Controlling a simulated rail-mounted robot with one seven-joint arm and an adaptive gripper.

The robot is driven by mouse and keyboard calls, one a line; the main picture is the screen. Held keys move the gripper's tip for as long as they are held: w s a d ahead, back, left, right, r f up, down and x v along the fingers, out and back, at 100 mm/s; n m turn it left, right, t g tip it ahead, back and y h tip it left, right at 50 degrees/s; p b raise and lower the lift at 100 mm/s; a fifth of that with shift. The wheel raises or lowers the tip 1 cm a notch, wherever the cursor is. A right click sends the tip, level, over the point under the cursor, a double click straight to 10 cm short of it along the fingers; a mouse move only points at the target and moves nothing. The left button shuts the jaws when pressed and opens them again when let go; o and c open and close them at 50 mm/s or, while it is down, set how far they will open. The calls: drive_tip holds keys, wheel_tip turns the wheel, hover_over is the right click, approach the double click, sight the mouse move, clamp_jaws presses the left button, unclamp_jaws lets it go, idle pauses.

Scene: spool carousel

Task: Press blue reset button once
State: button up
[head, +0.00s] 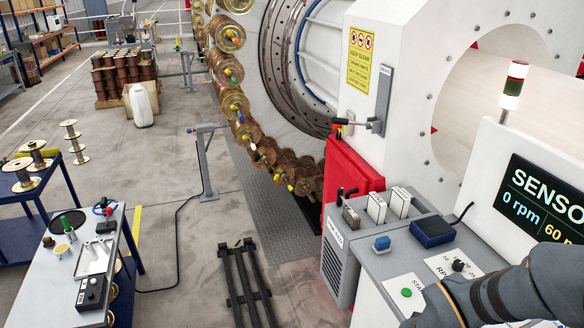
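I cannot read a reset label on either one. A green round button (406,292) sits on a white label nearer the front, its text partly readable as "STA". My dark arm crosses the lower right corner and covers part of the console's front. My gripper is not in view, so its state and its distance from the blue part do not show.
A black knob (458,265) sits on an RPM label. White block-shaped parts (388,205) stand at the console's back. A display (545,200) reads "0 rpm", with a signal lamp (513,86) above. A red cabinet (345,175) and the spool carousel (240,110) stand behind.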

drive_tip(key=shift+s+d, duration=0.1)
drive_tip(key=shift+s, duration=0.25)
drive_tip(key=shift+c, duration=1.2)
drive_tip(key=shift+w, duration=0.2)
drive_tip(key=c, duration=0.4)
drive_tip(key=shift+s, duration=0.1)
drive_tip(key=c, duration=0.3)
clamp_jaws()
